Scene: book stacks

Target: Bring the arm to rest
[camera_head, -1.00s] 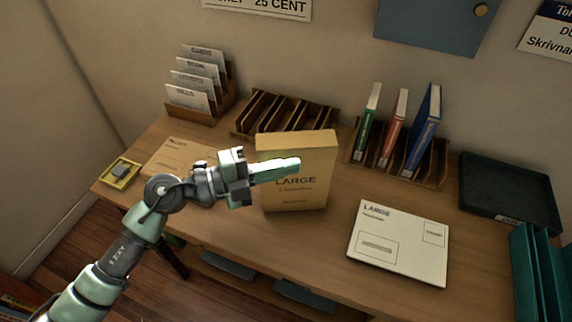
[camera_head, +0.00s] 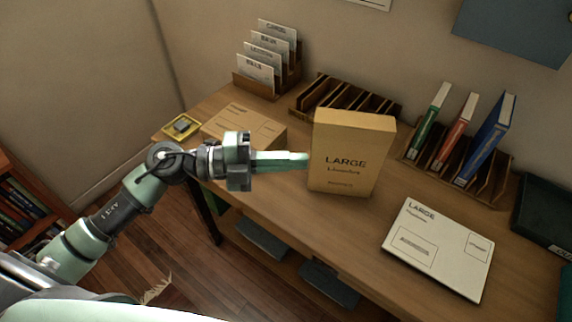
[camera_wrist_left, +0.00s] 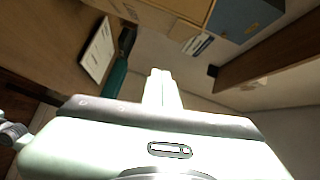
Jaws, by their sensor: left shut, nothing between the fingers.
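My left arm comes in from the left in the head view. Its gripper (camera_head: 296,160) is shut and empty, pointing right, in front of the desk near the upright tan box marked LARGE (camera_head: 348,158). In the picture its fingertips come up to the left side of that box; I cannot tell whether they touch. In the left wrist view the closed fingers (camera_wrist_left: 161,88) show at the middle with nothing between them. My right gripper is not in view.
The wooden desk (camera_head: 290,215) holds a flat box (camera_head: 243,126), a card rack (camera_head: 262,88), an empty slotted rack (camera_head: 345,100), a binder rack (camera_head: 458,168) and a white LARGE envelope (camera_head: 440,246). A bookcase (camera_head: 22,200) stands at the left. Open floor lies in front of the desk.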

